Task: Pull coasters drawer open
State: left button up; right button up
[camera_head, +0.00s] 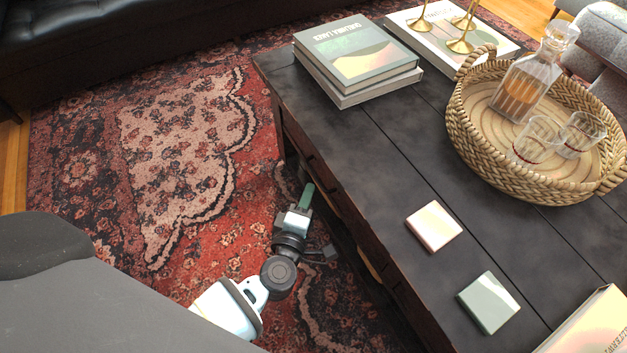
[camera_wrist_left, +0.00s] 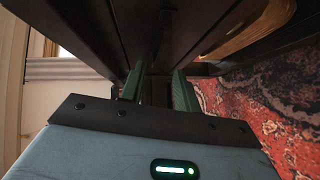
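The dark wooden coffee table (camera_head: 370,150) has drawer fronts (camera_head: 316,160) along its left side, seen steeply from above. I cannot tell which drawer is the coasters drawer, and no drawer clearly stands out. My left gripper (camera_head: 306,196) is low beside this side, with one green finger showing. In the left wrist view its two green fingers (camera_wrist_left: 158,88) stand apart, pointing at the dark table woodwork (camera_wrist_left: 150,35). A dark upright part shows between them; I cannot tell whether they touch it. A pale pink coaster (camera_head: 434,226) and a grey-green coaster (camera_head: 488,302) lie on the tabletop.
Stacked books (camera_head: 357,55), a woven tray (camera_head: 470,150) with a decanter (camera_head: 527,80) and glasses, and another book (camera_head: 597,325) are on the table. Patterned rug (camera_head: 170,150) lies clear left of the table. A black sofa (camera_head: 120,40) stands behind.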

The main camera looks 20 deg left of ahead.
pick_arm(q)
jog(key=w, duration=0.2)
jog(key=w+b, duration=0.1)
jog(key=w+f, duration=0.1)
jog(key=w, duration=0.1)
jog(key=shift+w+a+b, duration=0.35)
jog(key=shift+a+b, duration=0.05)
jog(key=c, duration=0.7)
